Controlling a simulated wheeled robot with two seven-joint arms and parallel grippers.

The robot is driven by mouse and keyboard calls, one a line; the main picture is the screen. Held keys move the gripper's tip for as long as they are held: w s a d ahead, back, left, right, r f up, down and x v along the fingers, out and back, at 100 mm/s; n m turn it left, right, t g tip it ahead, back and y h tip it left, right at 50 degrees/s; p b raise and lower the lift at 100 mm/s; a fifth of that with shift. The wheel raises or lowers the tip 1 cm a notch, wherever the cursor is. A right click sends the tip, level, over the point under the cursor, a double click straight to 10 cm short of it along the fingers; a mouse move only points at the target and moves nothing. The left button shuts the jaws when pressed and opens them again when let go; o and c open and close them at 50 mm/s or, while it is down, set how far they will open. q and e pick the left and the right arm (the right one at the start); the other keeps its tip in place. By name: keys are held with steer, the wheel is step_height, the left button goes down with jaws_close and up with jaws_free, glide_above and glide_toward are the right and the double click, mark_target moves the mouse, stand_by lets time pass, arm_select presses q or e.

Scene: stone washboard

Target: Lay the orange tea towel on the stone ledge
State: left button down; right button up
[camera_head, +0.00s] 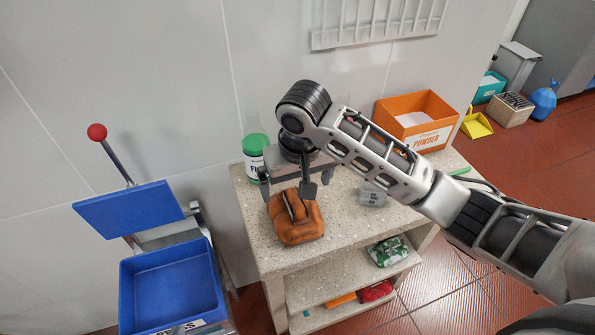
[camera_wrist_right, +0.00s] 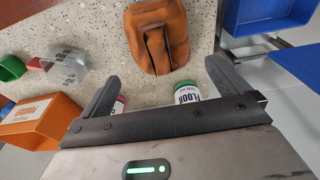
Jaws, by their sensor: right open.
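The orange tea towel (camera_head: 296,222) lies in a crumpled, folded heap on the front left of the speckled stone ledge (camera_head: 345,232), with dark gaps between its folds. It also shows in the right wrist view (camera_wrist_right: 158,35), beyond the fingertips and between their lines. My right gripper (camera_head: 286,189) is open and empty, just behind and above the towel. One finger overlaps the towel in the head view, and I cannot tell whether it touches. The wrist view shows both fingers (camera_wrist_right: 163,75) spread wide. My left gripper is not in view.
A green-lidded tub (camera_head: 255,152) stands at the back left. A clear container (camera_head: 372,194) and an orange powder box (camera_head: 416,122) stand to the right. Lower shelves hold a green packet (camera_head: 388,251). A blue bin (camera_head: 172,283) is left of the unit.

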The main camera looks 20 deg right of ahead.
mark_target(297, 205)
steer(key=r, duration=0.3)
steer(key=shift+s+r, duration=0.3)
steer(key=shift+r, duration=0.05)
steer(key=shift+n+y, duration=0.5)
steer(key=shift+y, duration=0.1)
steer(key=s+f, duration=0.1)
steer(key=s+a+f, duration=0.1)
steer(key=s+f, duration=0.1)
steer(key=f, duration=0.1)
steer(key=shift+s+a, duration=0.35)
steer(key=shift+a, duration=0.05)
steer(key=s+d+f+t+h, duration=0.1)
steer(key=s+d+f, duration=0.3)
steer(key=s, duration=0.5)
steer(key=s+d+f+t, duration=0.1)
steer(key=s+d+f, duration=0.1)
steer(key=s+d, duration=0.5)
steer(key=w+a+f+n+t+y, duration=0.1)
steer(key=w+a+f+t, duration=0.3)
steer(key=f, duration=0.6)
steer(key=shift+w+a+t+y, duration=0.15)
steer(key=shift+a+t+y, duration=0.55)
steer(key=shift+a+t, duration=0.6)
steer(key=shift+a, duration=0.15)
